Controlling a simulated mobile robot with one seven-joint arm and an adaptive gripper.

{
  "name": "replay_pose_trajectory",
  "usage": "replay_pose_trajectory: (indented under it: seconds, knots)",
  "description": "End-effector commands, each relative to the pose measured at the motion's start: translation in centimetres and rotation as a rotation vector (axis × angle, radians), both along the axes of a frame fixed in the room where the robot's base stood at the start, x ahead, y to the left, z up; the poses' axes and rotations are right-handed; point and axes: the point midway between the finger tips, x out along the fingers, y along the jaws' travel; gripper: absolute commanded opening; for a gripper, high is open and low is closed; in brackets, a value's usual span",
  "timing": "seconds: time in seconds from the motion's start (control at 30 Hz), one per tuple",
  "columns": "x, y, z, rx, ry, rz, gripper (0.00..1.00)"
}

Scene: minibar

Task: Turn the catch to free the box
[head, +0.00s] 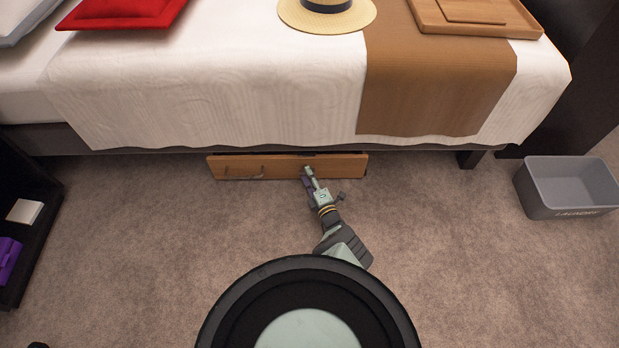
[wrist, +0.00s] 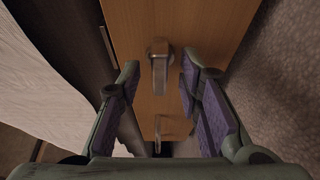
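The box is a wooden drawer (head: 225,165) under the bed, with its front panel also filling the middle of the wrist view (wrist: 130,20). A metal catch (wrist: 159,68) sits on the panel, its bar pointing down the wrist picture towards the handle. The catch is hidden by my gripper in the head view. A thin metal handle (head: 244,177) is at the left of the front; it also shows low in the wrist view (wrist: 166,131). My gripper (head: 306,171) is open at the front, its purple-padded fingers (wrist: 160,65) on either side of the catch with visible gaps.
The bed (head: 210,90) with a hanging white cover overhangs the box. A bed leg (head: 469,159) stands right of it, and a grey laundry bin (head: 566,186) farther right. A dark shelf unit (head: 45,215) is at the left. Carpet before the box is clear.

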Motion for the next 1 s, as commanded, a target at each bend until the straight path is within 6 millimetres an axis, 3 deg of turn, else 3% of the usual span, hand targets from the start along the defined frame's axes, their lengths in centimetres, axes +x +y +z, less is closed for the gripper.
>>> replay_pose_trajectory:
  seconds: [0.13,0.6,1.0]
  knots:
    - [-0.01,0.00,0.03,0.000,0.000,0.000,0.32]
    - [-0.03,-0.01,0.03,0.000,0.000,0.000,0.01]
    - [-0.03,-0.02,-0.05,0.010,0.000,0.000,0.00]
